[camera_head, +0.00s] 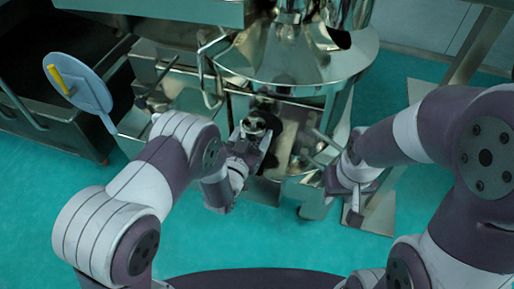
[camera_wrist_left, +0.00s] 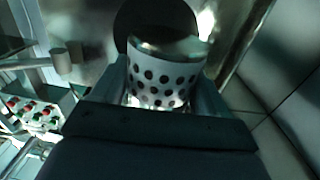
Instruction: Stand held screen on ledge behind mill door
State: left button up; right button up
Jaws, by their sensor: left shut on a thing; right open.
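The screen (camera_wrist_left: 160,78) is a pale, short cylinder with rows of dark holes, held between the fingers of my left gripper (camera_wrist_left: 163,88) in the left wrist view. In the head view the screen (camera_head: 254,125) shows small at the tip of my left gripper (camera_head: 256,138), in front of the shiny metal mill (camera_head: 290,120). A dark round opening (camera_wrist_left: 150,14) lies just beyond the screen in the wrist view. I cannot make out the ledge clearly, nor tell which part is the mill door. My right gripper (camera_head: 322,158) is open beside the mill's lower front.
A pale blue disc with a yellow handle (camera_head: 92,95) stands at the left by a dark cart (camera_head: 50,110). A control panel with coloured buttons (camera_wrist_left: 38,113) is at the left in the wrist view. Open green floor (camera_head: 255,240) lies in front of the mill.

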pick_arm(q)
notch_tip(320, 180, down, 3)
jog(key=shift+s+a+r+b, duration=0.1)
jog(key=shift+b, duration=0.25)
notch_tip(320, 180, down, 4)
jog(key=shift+r+b, duration=0.2)
jog(key=shift+b, duration=0.45)
jog(key=shift+r, duration=0.1)
jog(key=o, duration=1.4)
jog(key=shift+o, duration=0.2)
jog(key=shift+s, duration=0.25)
jog(key=p+v, duration=0.2)
jog(key=v, duration=0.9)
jog(key=shift+s+a, duration=0.2)
